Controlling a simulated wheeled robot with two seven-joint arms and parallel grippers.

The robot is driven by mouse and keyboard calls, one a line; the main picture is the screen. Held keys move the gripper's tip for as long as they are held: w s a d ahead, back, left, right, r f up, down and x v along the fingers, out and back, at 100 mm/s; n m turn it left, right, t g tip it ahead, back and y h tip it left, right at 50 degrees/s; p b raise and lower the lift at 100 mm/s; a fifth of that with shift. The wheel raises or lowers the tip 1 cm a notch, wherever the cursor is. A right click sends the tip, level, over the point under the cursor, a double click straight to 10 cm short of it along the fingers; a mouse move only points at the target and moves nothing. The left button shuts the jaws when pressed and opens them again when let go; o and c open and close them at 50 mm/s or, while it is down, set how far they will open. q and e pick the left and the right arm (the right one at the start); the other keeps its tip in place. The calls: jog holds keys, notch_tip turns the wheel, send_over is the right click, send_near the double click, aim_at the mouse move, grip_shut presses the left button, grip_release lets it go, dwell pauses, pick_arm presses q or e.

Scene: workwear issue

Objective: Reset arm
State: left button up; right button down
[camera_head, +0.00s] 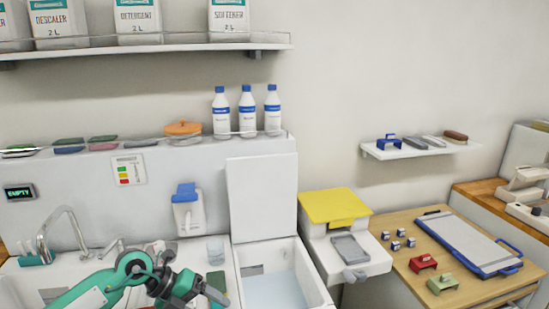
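My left arm shows at the lower left in the head view, green and dark grey, reaching in front of the sink. Its end, my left gripper (207,292), is a dark part with a green piece near the bottom edge. Its fingers are too small and overlapped to tell open from shut, and I cannot tell if it holds anything. My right gripper is not in view.
A sink with a tap (62,232) lies behind my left arm. An open white basin (318,275) stands right of it. A yellow-topped machine (335,207) and a wooden table (400,282) with a blue clipboard (465,240) are further right. Shelves line the wall above.

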pick_arm(q)
jog(key=s+d+r+n+t+h, duration=0.3)
jog(key=d+r+n+t+h, duration=0.35)
jog(key=d+r+h, duration=0.35)
jog(key=w+a+f+n+t+y, duration=0.1)
jog(key=a+f+n+t+y, duration=0.1)
jog(key=a+n+t+y, duration=0.55)
jog(key=a+f+n+t+y, duration=0.15)
jog(key=n+t+y, duration=0.4)
jog(key=n, duration=0.55)
jog(key=s+a+f+n+g+y, duration=0.5)
jog(key=a+f+n+y, duration=0.15)
jog(key=f, duration=0.25)
jog(key=s+a+f+n+g, duration=0.1)
jog(key=s+f+g, duration=0.55)
jog(key=s, duration=0.45)
jog(key=s+a+f+n+g, duration=0.1)
jog(key=s+f+n+g, duration=0.1)
jog(key=s+f+g, duration=0.7)
jog(key=s+f+t, duration=0.2)
jog(key=s+f, duration=0.1)
jog(key=f, duration=2.8)
jog(key=s+a+f+g, duration=0.1)
jog(key=s+a+f, duration=0.2)
jog(key=s+f, duration=1.5)
jog(key=shift+s+m, duration=0.3)
jog(key=shift+m, duration=0.15)
